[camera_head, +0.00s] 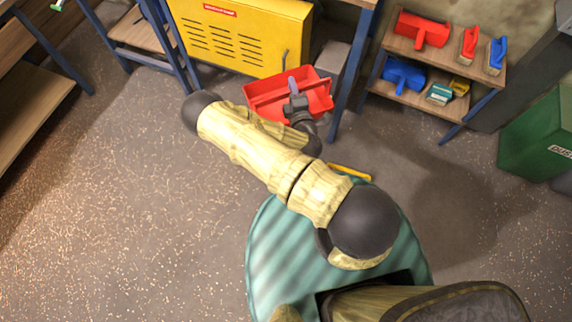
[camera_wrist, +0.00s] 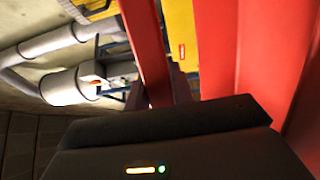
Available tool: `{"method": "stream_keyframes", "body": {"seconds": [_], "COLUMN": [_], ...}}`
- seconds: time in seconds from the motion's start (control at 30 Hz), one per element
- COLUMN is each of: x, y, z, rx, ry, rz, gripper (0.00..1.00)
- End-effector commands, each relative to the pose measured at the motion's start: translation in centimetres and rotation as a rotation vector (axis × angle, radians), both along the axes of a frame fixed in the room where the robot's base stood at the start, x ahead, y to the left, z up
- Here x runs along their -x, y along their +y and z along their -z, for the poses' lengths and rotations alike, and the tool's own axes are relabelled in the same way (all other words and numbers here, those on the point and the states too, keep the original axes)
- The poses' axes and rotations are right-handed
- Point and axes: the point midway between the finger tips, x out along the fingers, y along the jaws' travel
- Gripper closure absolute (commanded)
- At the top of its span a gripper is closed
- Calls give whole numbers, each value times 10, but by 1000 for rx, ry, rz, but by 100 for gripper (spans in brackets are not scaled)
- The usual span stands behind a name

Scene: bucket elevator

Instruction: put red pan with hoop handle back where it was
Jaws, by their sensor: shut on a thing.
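The red pan with hoop handle (camera_head: 319,97) is in front of the yellow machine, at upper middle in the head view. My gripper (camera_head: 296,102) reaches over the pan and is shut on it. In the wrist view, a red bar (camera_wrist: 147,50), apparently the handle, runs down to my gripper (camera_wrist: 165,120), and a red wall of the pan (camera_wrist: 285,50) fills the right. The fingertips and exact grip are hidden. I cannot tell whether the pan rests on the floor or hangs just above it.
The yellow machine (camera_head: 235,40) stands in a blue-legged frame behind the pan, with a grey box (camera_head: 331,62) beside it. A low shelf (camera_head: 425,103) at right holds red and blue pans and brushes. A green bin (camera_head: 540,135) stands far right. Floor at left is clear.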

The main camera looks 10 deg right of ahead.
Motion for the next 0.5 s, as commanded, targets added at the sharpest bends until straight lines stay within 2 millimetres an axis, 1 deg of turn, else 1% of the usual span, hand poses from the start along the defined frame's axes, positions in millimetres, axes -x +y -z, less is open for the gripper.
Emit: {"method": "stream_keyframes", "body": {"seconds": [0.07,0.17,0.27,0.5], "x": [0,-1,-3,-10], "y": [0,0,-1,-2], "z": [2,11,28,79], "rx": [0,0,-1,-3], "ry": [-2,-1,0,2], "rz": [0,1,1,4], "gripper": [100,100,100,100]}}
